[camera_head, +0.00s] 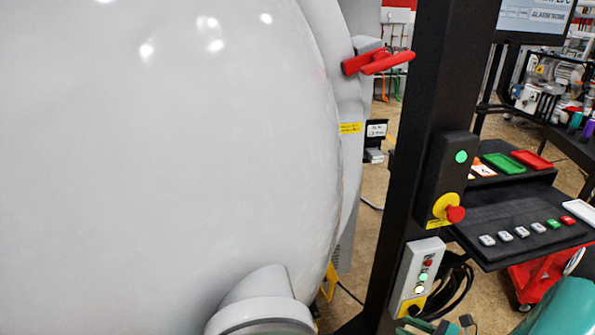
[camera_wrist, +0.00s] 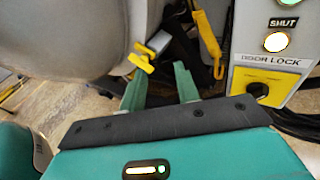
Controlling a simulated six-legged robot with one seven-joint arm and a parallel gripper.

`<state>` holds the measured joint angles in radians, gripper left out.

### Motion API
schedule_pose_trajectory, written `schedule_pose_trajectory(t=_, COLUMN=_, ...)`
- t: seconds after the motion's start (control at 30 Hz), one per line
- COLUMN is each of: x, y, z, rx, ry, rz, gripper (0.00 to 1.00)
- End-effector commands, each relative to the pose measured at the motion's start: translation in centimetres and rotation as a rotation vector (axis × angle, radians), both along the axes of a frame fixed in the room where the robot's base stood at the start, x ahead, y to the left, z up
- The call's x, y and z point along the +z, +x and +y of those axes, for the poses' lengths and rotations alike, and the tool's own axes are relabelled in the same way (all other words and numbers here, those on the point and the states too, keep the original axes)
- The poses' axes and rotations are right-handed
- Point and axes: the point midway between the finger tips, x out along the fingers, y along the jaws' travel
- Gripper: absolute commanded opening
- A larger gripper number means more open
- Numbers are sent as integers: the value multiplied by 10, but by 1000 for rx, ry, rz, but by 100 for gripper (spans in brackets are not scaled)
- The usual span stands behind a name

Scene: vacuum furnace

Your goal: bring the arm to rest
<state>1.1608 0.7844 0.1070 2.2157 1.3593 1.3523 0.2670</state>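My gripper (camera_wrist: 160,76) shows in the wrist view with its two green fingers apart and nothing visible between them. Beyond the fingers is a yellow handle (camera_wrist: 141,60) near the base of the furnace; I cannot tell how far it is from the fingertips. To the right stands a grey control box (camera_wrist: 268,62) with a lit button marked SHUT and a yellow DOOR LOCK panel (camera_wrist: 268,86) with a black knob. In the head view, teal parts of my arm show at the bottom right, and the fingers cannot be made out clearly.
The large pale furnace (camera_head: 160,150) fills the left, with a red handle (camera_head: 378,62) on its rim. A black post (camera_head: 425,100) carries a red stop button (camera_head: 455,214) and the grey box (camera_head: 416,275). A black console shelf (camera_head: 510,225) and dark cables (camera_head: 455,285) are at right.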

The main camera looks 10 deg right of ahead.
Motion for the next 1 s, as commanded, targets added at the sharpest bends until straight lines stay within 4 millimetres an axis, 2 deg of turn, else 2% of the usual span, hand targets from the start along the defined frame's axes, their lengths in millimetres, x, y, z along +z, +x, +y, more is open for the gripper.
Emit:
schedule_pose_trajectory(t=0.03, x=15, y=5, z=16, rx=89, ry=-72, rz=-7, gripper=32)
schedule_pose_trajectory(t=0.23, x=58, y=7, z=72, rx=415, ry=-339, rz=-42, gripper=32)
schedule_pose_trajectory(t=0.5, x=107, y=-9, z=133, rx=822, ry=-719, rz=-133, gripper=32)
schedule_pose_trajectory(t=0.7, x=141, y=-26, z=165, rx=1089, ry=-1015, rz=-234, gripper=32)
schedule_pose_trajectory(t=1.0, x=193, y=-53, z=196, rx=1415, ry=-1484, rz=-444, gripper=32)
